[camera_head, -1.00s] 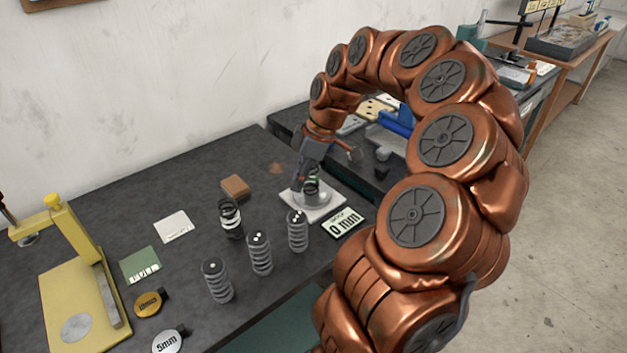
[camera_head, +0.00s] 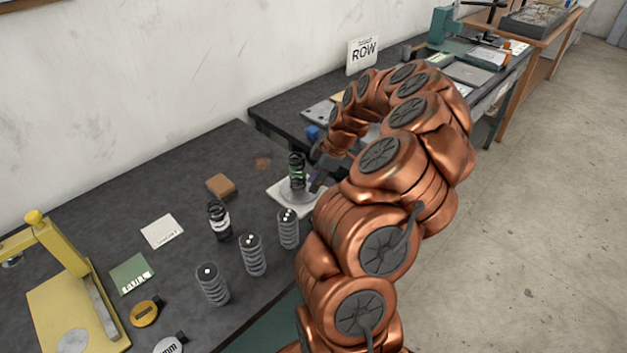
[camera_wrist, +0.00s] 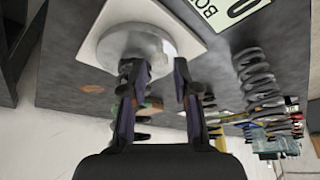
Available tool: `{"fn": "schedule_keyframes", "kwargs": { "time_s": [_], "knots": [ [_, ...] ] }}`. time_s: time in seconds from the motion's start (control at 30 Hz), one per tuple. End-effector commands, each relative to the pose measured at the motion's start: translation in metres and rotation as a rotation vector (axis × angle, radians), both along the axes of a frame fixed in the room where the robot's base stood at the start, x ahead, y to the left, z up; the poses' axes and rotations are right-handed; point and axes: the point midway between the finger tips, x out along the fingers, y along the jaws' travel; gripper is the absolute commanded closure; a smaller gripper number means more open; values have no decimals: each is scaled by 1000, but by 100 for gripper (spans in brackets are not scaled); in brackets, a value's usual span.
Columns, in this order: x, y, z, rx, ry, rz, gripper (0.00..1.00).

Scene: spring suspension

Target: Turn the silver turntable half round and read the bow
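The silver turntable (camera_head: 287,193) sits on a white square base (camera_head: 280,203) at the bench's right end. In the head view a dark coil spring with a bit of green (camera_head: 297,168) stands upright on it. My gripper (camera_head: 318,180) is low at the turntable's right side, partly hidden by my arm. In the wrist view the turntable (camera_wrist: 112,45) lies just beyond my gripper (camera_wrist: 157,68), whose two fingers are spread apart with nothing clearly held. Whether a finger touches the rim I cannot tell. A card with "BO" and a 0 (camera_wrist: 232,10) is cut off at the top.
Several coil springs (camera_head: 252,255) stand in front of the turntable. A brown block (camera_head: 221,186), a white card (camera_head: 162,231) and a green card (camera_head: 131,273) lie leftward. A yellow press (camera_head: 65,300) stands far left. A "ROW" sign (camera_head: 363,54) stands at the back.

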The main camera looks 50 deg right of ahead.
Motion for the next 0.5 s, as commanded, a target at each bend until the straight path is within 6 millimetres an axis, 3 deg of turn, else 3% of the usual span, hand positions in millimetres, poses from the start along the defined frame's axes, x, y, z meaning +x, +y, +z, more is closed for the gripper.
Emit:
{"fn": "schedule_keyframes", "kwargs": {
  "time_s": [0.5],
  "knots": [
    [3,2,-12,-1,-2,-3,71]
  ]
}}
